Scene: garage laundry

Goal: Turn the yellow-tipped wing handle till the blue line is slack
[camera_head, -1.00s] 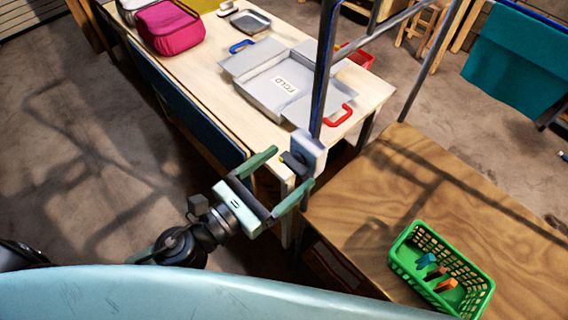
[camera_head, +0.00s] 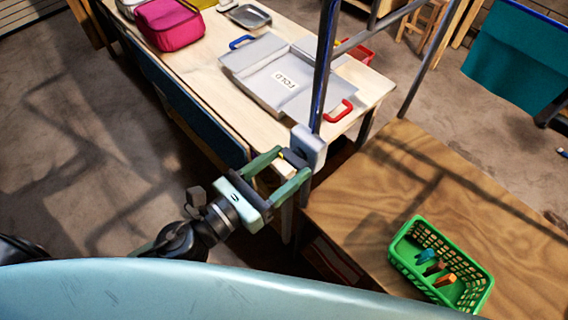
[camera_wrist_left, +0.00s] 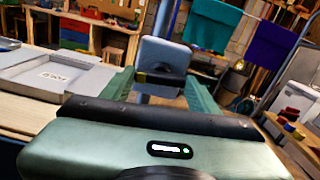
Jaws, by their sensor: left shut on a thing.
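The wing handle (camera_head: 292,158) is a small dark bar on a grey block (camera_head: 309,147) fixed to a metal post. My left gripper (camera_head: 290,162) has its green fingers on either side of the handle, closed in on it. In the left wrist view the handle shows as a dark bar (camera_wrist_left: 160,78) with a yellow end, lying crosswise between the fingers in front of the grey block (camera_wrist_left: 163,55). The fingers partly hide its ends. I cannot make out clearly whether the blue line is taut or slack. My right gripper is not in view.
A light wooden table (camera_head: 205,75) holds a grey folding board (camera_head: 270,75) and a pink bag (camera_head: 168,24). A brown wooden surface (camera_head: 400,190) at right carries a green basket (camera_head: 405,258) of clothes pegs. A metal post (camera_head: 324,70) rises beside my gripper. A teal cloth (camera_head: 515,55) hangs behind.

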